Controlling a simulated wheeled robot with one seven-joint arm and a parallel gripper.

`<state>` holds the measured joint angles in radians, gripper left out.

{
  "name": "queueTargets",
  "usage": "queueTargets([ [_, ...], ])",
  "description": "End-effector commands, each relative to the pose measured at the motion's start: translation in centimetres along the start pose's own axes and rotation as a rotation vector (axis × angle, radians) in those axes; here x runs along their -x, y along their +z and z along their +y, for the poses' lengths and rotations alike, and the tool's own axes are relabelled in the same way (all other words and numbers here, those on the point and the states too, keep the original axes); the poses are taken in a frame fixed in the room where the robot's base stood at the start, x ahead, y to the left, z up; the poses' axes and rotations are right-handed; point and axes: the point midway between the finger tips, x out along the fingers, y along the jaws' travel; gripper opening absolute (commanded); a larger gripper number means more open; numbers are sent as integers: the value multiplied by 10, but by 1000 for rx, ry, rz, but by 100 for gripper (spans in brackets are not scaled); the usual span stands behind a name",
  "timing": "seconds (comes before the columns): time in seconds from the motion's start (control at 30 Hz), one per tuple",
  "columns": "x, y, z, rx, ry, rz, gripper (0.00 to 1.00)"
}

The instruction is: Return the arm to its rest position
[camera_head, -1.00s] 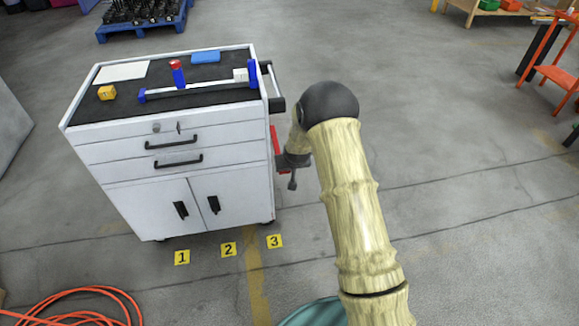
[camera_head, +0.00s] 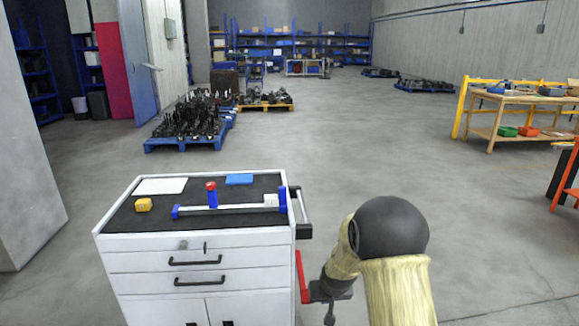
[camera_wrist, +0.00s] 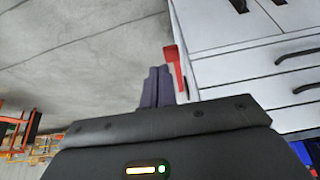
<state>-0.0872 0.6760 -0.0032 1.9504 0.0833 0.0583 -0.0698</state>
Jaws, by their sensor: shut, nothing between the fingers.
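My arm is bent at a dark round joint to the right of the white tool cart (camera_head: 200,255), and its forearm hangs down beside the cart. My gripper (camera_head: 331,312) is low at the cart's right side, with its end near the bottom of the head view. In the wrist view its two dark fingers (camera_wrist: 156,88) are together with nothing between them. A red part (camera_head: 301,277) on the cart's side is just left of my gripper. In the wrist view the red part (camera_wrist: 174,66) shows close beside the fingers; whether they touch, I cannot tell.
On the cart's black top are a blue-and-white bar fixture (camera_head: 235,208), a yellow block (camera_head: 144,205), a blue block (camera_head: 239,179) and a white sheet (camera_head: 160,186). A black handle (camera_head: 304,231) sticks out at the cart's right.

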Motion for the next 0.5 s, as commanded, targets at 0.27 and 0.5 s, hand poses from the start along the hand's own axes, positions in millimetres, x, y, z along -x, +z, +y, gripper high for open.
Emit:
queueTargets([
  [0.27,100,59,16,-28,10,-86,0],
  [0.5,163,121,23,-49,21,-157,0],
])
